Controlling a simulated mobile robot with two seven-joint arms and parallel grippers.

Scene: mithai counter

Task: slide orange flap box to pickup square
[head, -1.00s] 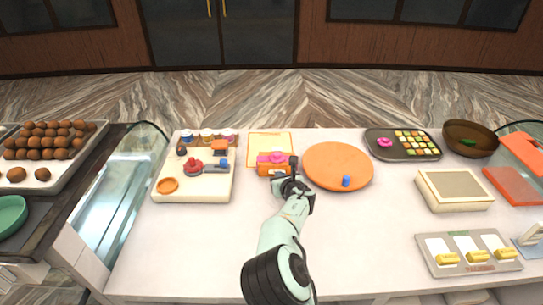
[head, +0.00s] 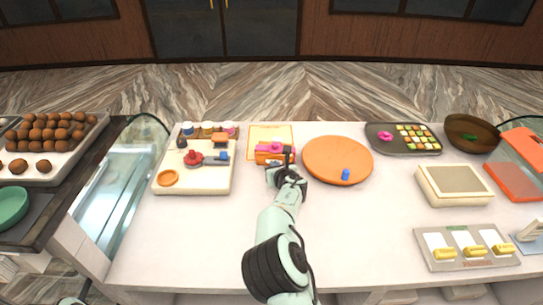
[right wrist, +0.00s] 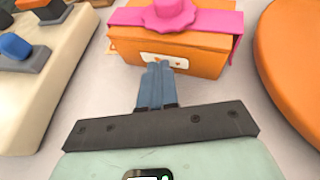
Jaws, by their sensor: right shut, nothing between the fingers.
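The orange flap box (head: 266,158) has a magenta band and a magenta knob-like piece on top. It stands at the near part of the orange-outlined pickup square (head: 256,132), overlapping it in the head view. My right gripper (head: 280,166) is shut and empty on the near side of the box. In the right wrist view, the fingertips (right wrist: 162,68) are at the near face of the box (right wrist: 205,55), over its white label. They look in contact with it.
A cream tray (head: 200,184) with small tools and jars stands left of the box. A round orange board (head: 335,155) with a blue piece (head: 345,174) lies close on the right.

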